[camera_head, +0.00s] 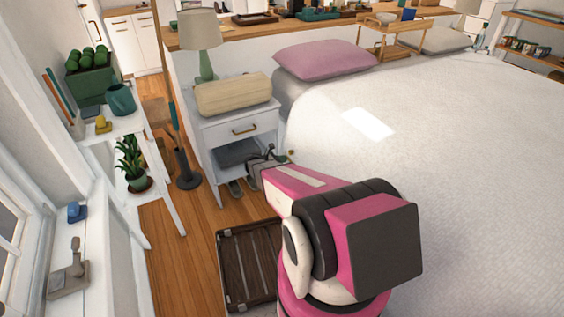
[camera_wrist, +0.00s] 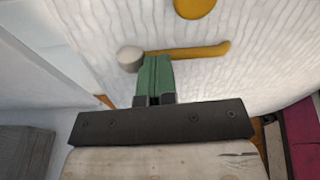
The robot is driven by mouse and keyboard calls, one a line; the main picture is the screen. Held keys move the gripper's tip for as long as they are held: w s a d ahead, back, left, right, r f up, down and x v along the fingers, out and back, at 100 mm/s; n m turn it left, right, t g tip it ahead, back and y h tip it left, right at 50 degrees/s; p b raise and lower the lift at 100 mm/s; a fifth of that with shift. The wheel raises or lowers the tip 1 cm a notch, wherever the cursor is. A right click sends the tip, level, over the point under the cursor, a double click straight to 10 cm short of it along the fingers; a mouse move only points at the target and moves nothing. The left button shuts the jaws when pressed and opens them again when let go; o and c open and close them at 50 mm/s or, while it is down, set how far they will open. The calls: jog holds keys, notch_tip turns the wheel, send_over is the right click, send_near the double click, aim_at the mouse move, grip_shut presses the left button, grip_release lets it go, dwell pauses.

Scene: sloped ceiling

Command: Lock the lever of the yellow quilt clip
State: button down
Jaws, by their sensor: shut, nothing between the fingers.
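The yellow quilt clip is on the side of the white quilt. In the wrist view its yellow lever (camera_wrist: 200,51) lies nearly level, with its right end bent slightly up. A round pale grey piece (camera_wrist: 130,58) is at the lever's left end. A yellow disc (camera_wrist: 195,7) shows above it, cut by the top edge. My gripper (camera_wrist: 156,60) has its green fingers together, empty, in front of the lever's left part; I cannot tell if they touch it. In the head view my gripper (camera_head: 270,153) is at the bed's near-left side, beside a tiny yellow spot of the clip (camera_head: 291,152).
The white quilt (camera_head: 450,140) covers the bed on the right. A dark slatted crate (camera_head: 247,265) is on the floor beside my arm.

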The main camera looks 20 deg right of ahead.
jog(key=shift+d+f, duration=0.1)
jog(key=f+v, duration=0.3)
jog(key=v, duration=1.1)
jog(key=r+x, duration=0.2)
jog(key=x, duration=1.1)
jog(key=shift+d+m, duration=0.2)
jog(key=shift+m, duration=0.1)
